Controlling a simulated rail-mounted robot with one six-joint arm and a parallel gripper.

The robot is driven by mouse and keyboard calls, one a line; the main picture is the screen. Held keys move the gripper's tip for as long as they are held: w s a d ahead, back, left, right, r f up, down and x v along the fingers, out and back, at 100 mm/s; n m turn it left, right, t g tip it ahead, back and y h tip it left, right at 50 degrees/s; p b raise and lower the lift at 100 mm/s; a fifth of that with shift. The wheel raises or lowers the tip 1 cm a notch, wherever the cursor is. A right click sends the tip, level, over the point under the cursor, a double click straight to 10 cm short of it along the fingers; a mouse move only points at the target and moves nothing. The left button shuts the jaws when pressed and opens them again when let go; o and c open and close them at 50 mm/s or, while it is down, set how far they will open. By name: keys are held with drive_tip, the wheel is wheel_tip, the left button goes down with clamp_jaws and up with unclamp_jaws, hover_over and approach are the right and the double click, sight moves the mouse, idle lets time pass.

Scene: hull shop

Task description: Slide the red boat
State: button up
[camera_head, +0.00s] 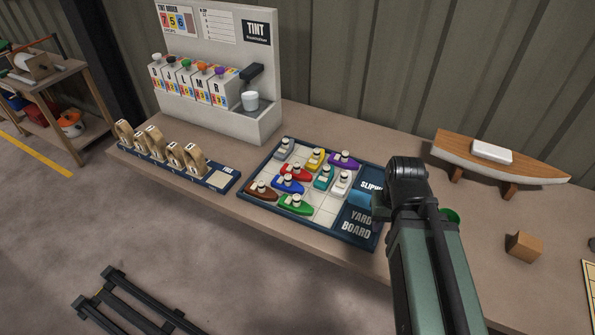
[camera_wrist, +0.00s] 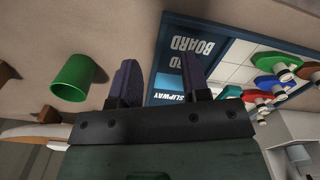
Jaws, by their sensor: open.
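The red boat (camera_head: 296,173) sits on the yard board (camera_head: 247,190) in the head view, between the yellow boat (camera_head: 315,159) above it and the blue boat (camera_head: 288,184) below it. Grey, purple, teal, white, brown and green boats stand around it on the grid. In the wrist view the red boat (camera_wrist: 284,96) shows at the right. My gripper (camera_wrist: 160,80) is open and empty, with its fingers over the slipway side of the board. In the head view my arm hides the gripper's fingers and part of the slipway edge.
A tint machine (camera_head: 262,60) with a white cup stands behind the board. Numbered wooden pieces (camera_head: 175,150) stand at its left. A green cup (camera_wrist: 78,77) is beside my gripper. A model hull (camera_head: 500,160) and a wooden block (camera_head: 523,245) are at the right.

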drive_tip(key=shift+o, duration=0.8)
drive_tip(key=shift+a, duration=0.15)
drive_tip(key=n+p, duration=0.2)
drive_tip(key=n, duration=0.5)
approach(297, 164)
drive_tip(key=shift+s, duration=0.4)
drive_tip(key=shift+w+a+f+n, duration=0.1)
drive_tip(key=shift+w+n, duration=0.55)
drive_tip(key=shift+n, duration=0.05)
drive_tip(key=shift+s+b, duration=0.2)
drive_tip(key=shift+b, duration=0.1)
wheel_tip(297, 164, down, 11)
drive_tip(key=b, duration=1.1)
drive_tip(key=shift+c, duration=0.5)
